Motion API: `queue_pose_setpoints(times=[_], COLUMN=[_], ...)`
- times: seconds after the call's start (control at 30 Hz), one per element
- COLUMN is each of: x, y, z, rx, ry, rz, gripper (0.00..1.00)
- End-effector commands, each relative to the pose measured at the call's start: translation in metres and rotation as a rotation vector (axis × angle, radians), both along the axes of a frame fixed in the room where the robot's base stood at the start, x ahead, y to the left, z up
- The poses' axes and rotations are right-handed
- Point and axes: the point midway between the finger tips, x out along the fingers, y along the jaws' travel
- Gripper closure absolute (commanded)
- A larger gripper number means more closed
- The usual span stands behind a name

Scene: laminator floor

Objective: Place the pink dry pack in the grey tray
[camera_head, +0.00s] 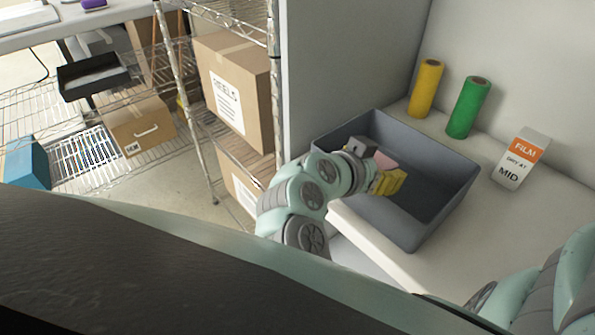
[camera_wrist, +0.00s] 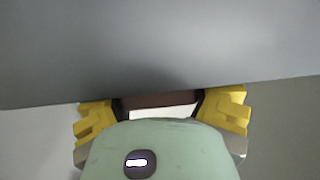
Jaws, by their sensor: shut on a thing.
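The pink dry pack (camera_head: 384,159) shows as a small pink patch at my gripper (camera_head: 388,179), in the head view. The yellow fingers are shut on it. In the wrist view a dark reddish strip of the pack (camera_wrist: 160,100) lies between the two fingers. The grey tray (camera_head: 440,225) stands on the light counter. My gripper and the pack are over its left part, within its outline. My wrist and fingers hide most of the pack. I cannot tell whether the pack touches the tray. A large grey surface fills the top of the wrist view.
A yellow roll (camera_head: 426,88) and a green roll (camera_head: 468,107) stand behind the tray. A white and orange film box (camera_head: 520,158) stands to its right. A grey panel (camera_head: 340,70) rises at the left of the counter. Wire shelving with cardboard boxes (camera_head: 235,90) is further left.

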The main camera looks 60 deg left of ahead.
Motion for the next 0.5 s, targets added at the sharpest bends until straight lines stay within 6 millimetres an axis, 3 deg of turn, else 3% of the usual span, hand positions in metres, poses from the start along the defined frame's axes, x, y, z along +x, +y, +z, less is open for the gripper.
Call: queue_pose_setpoints(times=[0.23,0.27,0.5], x=[0.0003,0.0002,-0.0001], y=[0.0000,0.0002,0.0003], z=[-0.0040,-0.0026,-0.0024], rx=[0.000,0.000,0.000], ry=[-0.003,-0.001,-0.001], rz=[0.000,0.000,0.001], gripper=[0.83,0.34,0.09])
